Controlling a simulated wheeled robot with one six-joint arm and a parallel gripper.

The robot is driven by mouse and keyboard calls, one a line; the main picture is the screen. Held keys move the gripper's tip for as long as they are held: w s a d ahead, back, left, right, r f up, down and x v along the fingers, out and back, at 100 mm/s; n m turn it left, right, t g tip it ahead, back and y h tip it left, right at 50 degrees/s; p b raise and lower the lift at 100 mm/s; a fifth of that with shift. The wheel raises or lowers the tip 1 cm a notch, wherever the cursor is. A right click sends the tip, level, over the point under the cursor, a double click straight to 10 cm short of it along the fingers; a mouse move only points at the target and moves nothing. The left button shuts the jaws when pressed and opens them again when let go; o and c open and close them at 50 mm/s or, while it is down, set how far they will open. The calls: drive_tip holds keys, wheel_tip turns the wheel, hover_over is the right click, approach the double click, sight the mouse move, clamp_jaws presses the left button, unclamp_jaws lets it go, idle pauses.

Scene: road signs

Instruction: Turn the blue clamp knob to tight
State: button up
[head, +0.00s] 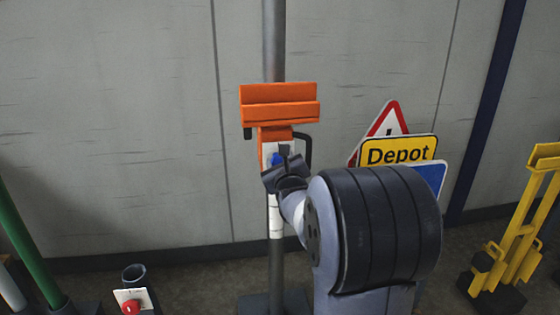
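The blue clamp knob (275,158) shows only in part, on a white plate of the orange clamp (280,104) on a grey vertical pole (273,45). My gripper (277,168) is right at the knob, and its dark fingers cover the knob's lower and right parts. Whether the fingers touch or close around the knob cannot be told. The knob's pointer and any markings are hidden or too small to read.
A black handle (307,148) sticks out right of the clamp. Behind my arm stand a yellow Depot sign (398,151) and a red-edged triangle sign (388,120). A red button on a white box (131,303) is lower left, a yellow stand (517,230) right. The wall left of the pole is clear.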

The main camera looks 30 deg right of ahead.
drive_tip(key=shift+r, duration=0.15)
drive_tip(key=o, duration=1)
drive_tip(key=shift+s, duration=0.1)
drive_tip(key=p+v, duration=0.1)
drive_tip(key=v, duration=0.9)
drive_tip(key=shift+s, duration=0.3)
drive_tip(key=shift+a, duration=0.1)
drive_tip(key=b+x, duration=0.1)
drive_tip(key=x, duration=1)
drive_tip(key=shift+s, duration=0.1)
